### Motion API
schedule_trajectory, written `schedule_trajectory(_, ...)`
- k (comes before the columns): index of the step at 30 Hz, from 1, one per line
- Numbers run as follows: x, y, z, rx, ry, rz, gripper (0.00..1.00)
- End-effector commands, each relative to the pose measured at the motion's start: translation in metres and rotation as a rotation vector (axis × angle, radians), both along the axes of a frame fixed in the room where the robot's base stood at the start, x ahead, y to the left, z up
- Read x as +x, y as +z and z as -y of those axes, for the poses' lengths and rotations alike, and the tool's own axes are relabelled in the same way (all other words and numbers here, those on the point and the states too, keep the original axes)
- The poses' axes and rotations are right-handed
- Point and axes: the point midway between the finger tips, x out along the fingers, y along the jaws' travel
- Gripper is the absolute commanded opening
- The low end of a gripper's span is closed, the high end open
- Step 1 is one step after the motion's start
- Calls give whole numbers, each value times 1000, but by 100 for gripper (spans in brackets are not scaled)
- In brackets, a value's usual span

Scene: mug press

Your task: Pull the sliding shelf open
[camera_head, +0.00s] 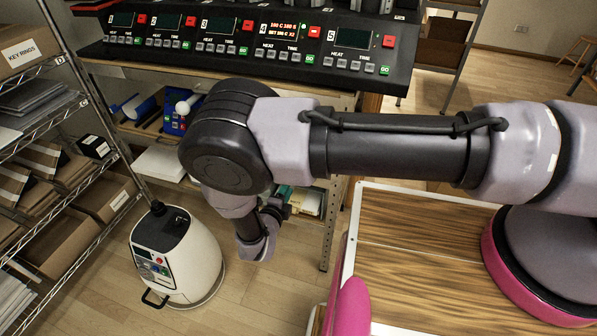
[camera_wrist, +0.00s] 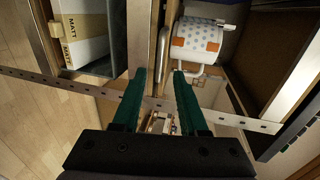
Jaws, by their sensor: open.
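My gripper (camera_wrist: 158,74) is open in the wrist view, its two green fingers apart with nothing held between them. A thin metal bar (camera_wrist: 163,56) shows between and just beyond the fingertips; I cannot tell whether it is a handle of the sliding shelf. In the head view a wooden shelf (camera_head: 127,128) lies under the counter with the heat presses, mostly hidden to the right by my arm. I cannot tell for sure which board is the sliding shelf. The fingertips are hidden in the head view behind my wrist.
A white roll with blue dots (camera_wrist: 197,42) and a box marked MATT (camera_wrist: 82,32) are beside the fingers. A perforated metal upright (camera_wrist: 228,119) crosses below them. A white rounded machine (camera_head: 176,258) stands on the floor, near a wire rack (camera_head: 84,100) at left.

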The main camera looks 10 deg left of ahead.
Motion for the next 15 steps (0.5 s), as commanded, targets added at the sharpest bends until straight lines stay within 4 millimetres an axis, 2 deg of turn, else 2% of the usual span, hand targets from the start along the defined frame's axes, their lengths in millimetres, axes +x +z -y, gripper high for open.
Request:
schedule_trajectory(3,24,-5,4,-1,-5,1,43)
schedule_trajectory(9,60,-13,6,0,-5,-1,43)
schedule_trajectory(15,80,-18,8,0,-3,-1,43)
